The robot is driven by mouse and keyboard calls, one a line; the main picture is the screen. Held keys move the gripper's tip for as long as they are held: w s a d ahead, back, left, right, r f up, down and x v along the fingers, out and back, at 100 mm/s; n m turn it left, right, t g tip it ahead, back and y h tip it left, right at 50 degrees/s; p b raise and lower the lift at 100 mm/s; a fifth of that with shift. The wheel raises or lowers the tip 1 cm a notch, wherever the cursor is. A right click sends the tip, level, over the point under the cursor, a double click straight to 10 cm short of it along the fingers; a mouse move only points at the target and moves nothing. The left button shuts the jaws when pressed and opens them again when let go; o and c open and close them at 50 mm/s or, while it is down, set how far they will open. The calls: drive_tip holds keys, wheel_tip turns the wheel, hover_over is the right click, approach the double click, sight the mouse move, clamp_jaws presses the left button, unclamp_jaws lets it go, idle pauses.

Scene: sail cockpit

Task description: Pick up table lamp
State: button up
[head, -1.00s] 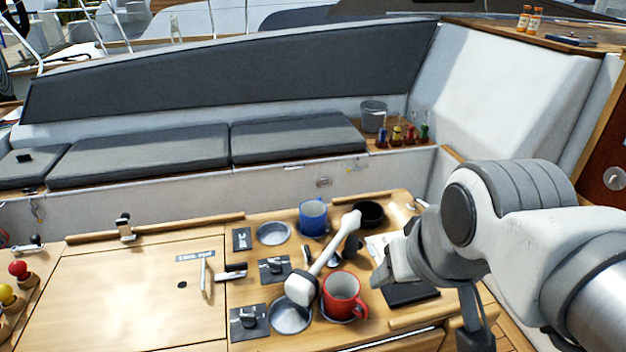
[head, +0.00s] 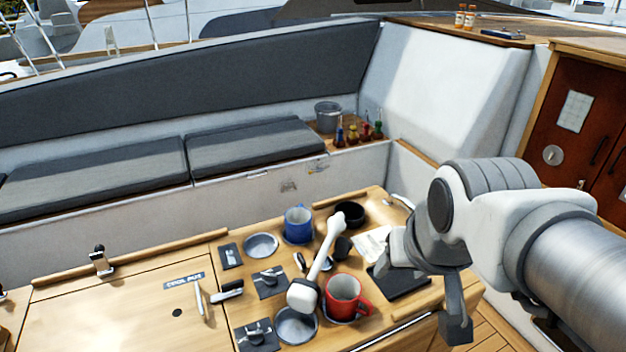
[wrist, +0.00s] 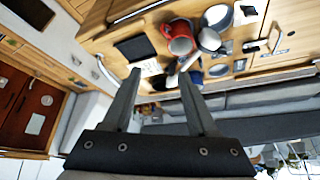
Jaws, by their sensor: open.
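A white, slender object with a blocky white head (head: 303,295) and a long stem stands or leans over the wooden cockpit table in the head view. It looks like the table lamp, but I cannot be sure. Its stem passes between a red mug (head: 342,290) and a blue mug (head: 297,222). In the wrist view, part of a white and dark shape (wrist: 186,63) shows near the red mug (wrist: 180,42). My gripper (wrist: 159,76) is open and empty, with its two fingers well apart. It is to the right of the white object, apart from it.
The table (head: 110,310) also bears metal dishes (head: 261,245), a black bowl (head: 350,213), paper (head: 371,243) and a dark flat tablet (head: 405,285). A grey bucket (head: 327,117) and small bottles stand on the bench behind. Cabin doors (head: 570,125) are at right.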

drive_tip(key=w+a+f+m+p, duration=0.2)
drive_tip(key=w+p, duration=0.2)
drive_tip(key=w, duration=0.3)
drive_tip(key=m+y+p, duration=0.2)
drive_tip(key=p, duration=0.2)
approach(321, 258)
drive_tip(key=shift+b+x, duration=1.6)
drive_tip(key=shift+x, duration=3.05)
drive_tip(key=shift+s, duration=0.1)
clamp_jaws()
